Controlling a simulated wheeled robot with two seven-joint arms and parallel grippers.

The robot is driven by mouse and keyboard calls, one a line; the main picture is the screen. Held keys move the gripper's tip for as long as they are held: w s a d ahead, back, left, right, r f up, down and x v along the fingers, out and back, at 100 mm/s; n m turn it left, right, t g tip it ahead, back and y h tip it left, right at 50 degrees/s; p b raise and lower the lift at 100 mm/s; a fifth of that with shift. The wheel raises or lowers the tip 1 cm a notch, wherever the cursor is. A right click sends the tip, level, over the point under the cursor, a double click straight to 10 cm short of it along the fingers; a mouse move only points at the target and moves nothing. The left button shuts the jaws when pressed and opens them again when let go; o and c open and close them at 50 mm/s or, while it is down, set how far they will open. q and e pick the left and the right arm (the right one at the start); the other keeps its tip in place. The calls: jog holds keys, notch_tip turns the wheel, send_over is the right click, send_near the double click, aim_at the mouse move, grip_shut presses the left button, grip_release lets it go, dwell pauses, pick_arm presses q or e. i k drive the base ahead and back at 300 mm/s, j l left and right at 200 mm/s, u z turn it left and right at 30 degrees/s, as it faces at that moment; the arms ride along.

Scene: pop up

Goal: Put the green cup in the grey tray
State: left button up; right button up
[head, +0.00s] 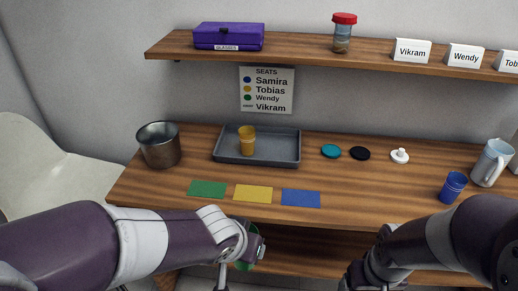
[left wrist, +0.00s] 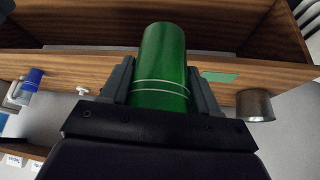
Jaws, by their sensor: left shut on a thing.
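The grey tray (head: 280,160) lies at the back of the table in the head view, with a yellow-orange cup (head: 247,141) standing in its left part. My left gripper (head: 250,246) is low in front of the table's front edge. It is shut on the green cup (left wrist: 163,62), which fills the space between both fingers (left wrist: 160,95) in the left wrist view. In the head view only a sliver of the green cup (head: 245,265) shows, mostly hidden by my wrist. My right gripper (head: 366,278) is at the bottom edge, partly cut off; its fingers are unclear.
Green (head: 207,189), yellow (head: 253,193) and blue (head: 301,198) mats lie in front of the tray. A metal bucket (head: 160,146) stands left of it. Right are two lids (head: 345,152), a white knobbed item (head: 400,156), a blue cup (head: 453,187) and a pitcher (head: 492,163). A shelf (head: 300,45) hangs above.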

aim_at(277, 150)
jog(key=i+l, duration=0.2)
jog(key=i, duration=0.3)
jog(key=i+l, duration=0.2)
jog(key=i, duration=0.3)
